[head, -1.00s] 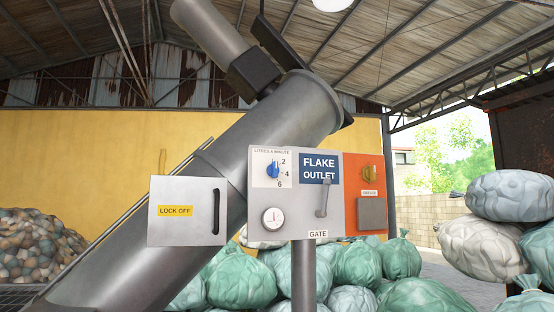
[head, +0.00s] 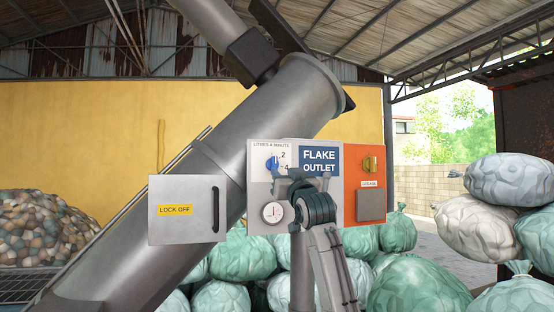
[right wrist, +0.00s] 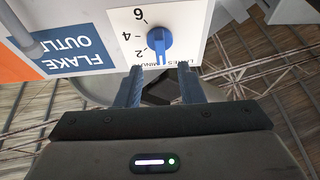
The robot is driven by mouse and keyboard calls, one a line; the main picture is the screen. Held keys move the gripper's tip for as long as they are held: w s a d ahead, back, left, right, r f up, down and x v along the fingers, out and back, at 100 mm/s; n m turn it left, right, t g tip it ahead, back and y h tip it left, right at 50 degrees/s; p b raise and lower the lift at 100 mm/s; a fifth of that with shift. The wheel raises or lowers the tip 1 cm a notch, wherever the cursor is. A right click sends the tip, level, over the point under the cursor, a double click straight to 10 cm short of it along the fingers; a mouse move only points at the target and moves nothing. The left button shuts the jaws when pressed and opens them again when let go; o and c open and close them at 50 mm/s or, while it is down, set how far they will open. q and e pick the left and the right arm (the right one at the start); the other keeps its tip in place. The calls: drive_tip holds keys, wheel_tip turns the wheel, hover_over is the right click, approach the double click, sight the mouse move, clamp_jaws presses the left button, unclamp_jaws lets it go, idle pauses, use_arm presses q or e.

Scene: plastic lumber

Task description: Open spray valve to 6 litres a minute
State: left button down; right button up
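The spray valve is a blue knob (head: 272,162) on the grey panel (head: 258,191), beside a 2, 4, 6 scale headed "litres a minute". In the right wrist view the knob (right wrist: 156,44) and scale appear upside down. Its narrow tab points towards the heading, off the 6; its exact setting is hard to tell. My right gripper (head: 299,178) is in front of the panel, below and right of the knob, covering the 6. In the right wrist view its two blue fingers (right wrist: 161,78) are apart and empty, with the knob just beyond their tips. My left gripper is not in view.
A dial gauge (head: 272,213) is below the knob. A "flake outlet" sign (head: 319,160) is right of it, then an orange panel (head: 350,210) with a yellow knob (head: 370,164). A "lock off" box (head: 188,230) stands left. Green sacks (head: 416,288) lie behind.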

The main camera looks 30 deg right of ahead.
sight(276, 164)
drive_tip(key=p+x, duration=0.1)
drive_tip(key=x, duration=0.1)
drive_tip(key=p+x, duration=0.1)
drive_tip(key=x, duration=0.1)
drive_tip(key=shift+w+r+p, duration=0.15)
drive_tip(key=shift+r+p, duration=0.15)
drive_tip(key=shift+r, duration=0.15)
drive_tip(key=shift+w+d+r+p, duration=0.2)
drive_tip(key=shift+w+p, duration=0.15)
drive_tip(key=shift+w, duration=0.25)
drive_tip(key=shift+w+f, duration=0.15)
drive_tip(key=shift+w, duration=0.15)
clamp_jaws()
